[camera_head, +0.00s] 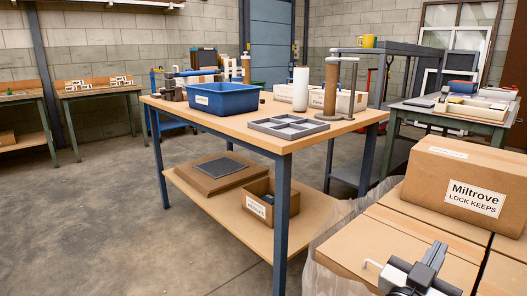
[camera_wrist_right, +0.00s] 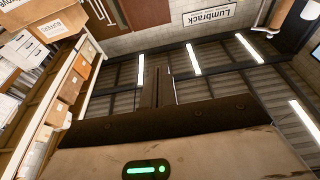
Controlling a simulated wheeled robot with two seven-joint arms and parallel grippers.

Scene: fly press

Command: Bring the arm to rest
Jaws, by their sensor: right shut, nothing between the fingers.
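My right gripper (camera_head: 436,252) shows at the bottom right of the head view, grey and white, in front of stacked cardboard boxes. In the right wrist view its two dark fingers (camera_wrist_right: 158,88) are together, with nothing between them. The brown gripper body with a green light lies below them. The wrist view behind the fingers shows ceiling lights, a wall sign and shelving, seen tilted. I cannot tell whether the gripper touches the boxes. My left gripper is not in view.
A workbench (camera_head: 262,138) holds a blue bin (camera_head: 222,98), a grey divided tray (camera_head: 288,127) and a post stand (camera_head: 330,92). A Miltrove carton (camera_head: 470,185) sits on cardboard boxes (camera_head: 400,240) at the right. Floor at the left is clear.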

